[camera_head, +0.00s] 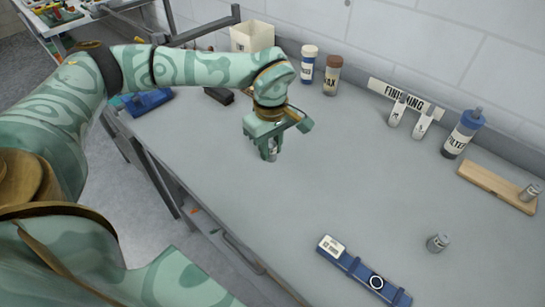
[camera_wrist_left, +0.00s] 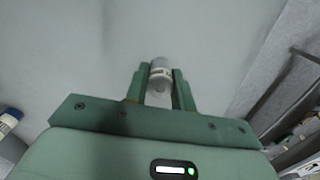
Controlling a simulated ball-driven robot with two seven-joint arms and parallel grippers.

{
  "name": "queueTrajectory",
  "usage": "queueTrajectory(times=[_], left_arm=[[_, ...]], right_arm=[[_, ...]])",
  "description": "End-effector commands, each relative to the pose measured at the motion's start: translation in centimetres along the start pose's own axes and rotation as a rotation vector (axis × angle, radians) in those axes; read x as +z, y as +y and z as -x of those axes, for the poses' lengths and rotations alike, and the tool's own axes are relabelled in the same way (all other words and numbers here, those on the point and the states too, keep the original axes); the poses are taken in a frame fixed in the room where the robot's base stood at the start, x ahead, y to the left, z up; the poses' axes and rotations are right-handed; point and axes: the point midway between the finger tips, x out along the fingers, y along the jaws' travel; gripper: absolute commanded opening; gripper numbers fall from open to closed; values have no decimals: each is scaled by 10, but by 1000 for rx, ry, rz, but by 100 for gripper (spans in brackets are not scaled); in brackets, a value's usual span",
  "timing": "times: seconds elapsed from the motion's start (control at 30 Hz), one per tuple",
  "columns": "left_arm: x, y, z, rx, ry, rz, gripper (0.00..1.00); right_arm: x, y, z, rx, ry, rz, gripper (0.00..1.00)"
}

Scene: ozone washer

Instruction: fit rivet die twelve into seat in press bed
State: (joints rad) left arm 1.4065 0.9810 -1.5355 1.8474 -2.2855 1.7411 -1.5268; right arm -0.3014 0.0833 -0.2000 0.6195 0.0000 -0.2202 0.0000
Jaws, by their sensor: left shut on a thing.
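My left gripper (camera_head: 271,152) is shut on a small grey metal cylinder with a pale band, a rivet die (camera_wrist_left: 160,70). The die sits upright between the fingertips, above or at the bench; I cannot tell if it touches. Its marking is too small to read. A blue bar, which looks like the press bed (camera_head: 352,267), lies at the front of the bench with a white label at its left end. A dark round seat (camera_head: 376,282) with a white ring is near its right end. My gripper is well behind and left of it. My right gripper is out of view.
Another grey die (camera_head: 437,243) stands right of the blue bar. A third grey cylinder (camera_head: 530,192) stands on a wooden board (camera_head: 490,184). A blue-capped filter bottle (camera_head: 463,134), a FINISHING sign (camera_head: 406,98) and jars (camera_head: 309,66) line the wall. The middle bench is clear.

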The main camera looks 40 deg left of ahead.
Motion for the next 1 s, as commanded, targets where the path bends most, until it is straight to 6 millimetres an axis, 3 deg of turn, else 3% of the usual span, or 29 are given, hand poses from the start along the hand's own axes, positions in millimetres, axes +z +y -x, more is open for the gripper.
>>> queueTrajectory(times=[0.27,0.43,0.8,0.83,0.9,1.0], left_arm=[[-11,10,-19,0,-1,1,0],[-11,10,-47,-1,-1,-2,0],[-11,10,-51,1,0,-1,0],[-11,10,-51,1,0,-1,28],[-11,10,-51,1,0,-1,47],[-11,10,-51,1,0,-1,47]], right_arm=[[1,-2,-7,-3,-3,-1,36],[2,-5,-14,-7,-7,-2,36],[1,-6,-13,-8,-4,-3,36],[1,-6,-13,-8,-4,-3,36],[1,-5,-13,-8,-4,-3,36],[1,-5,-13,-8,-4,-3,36]])
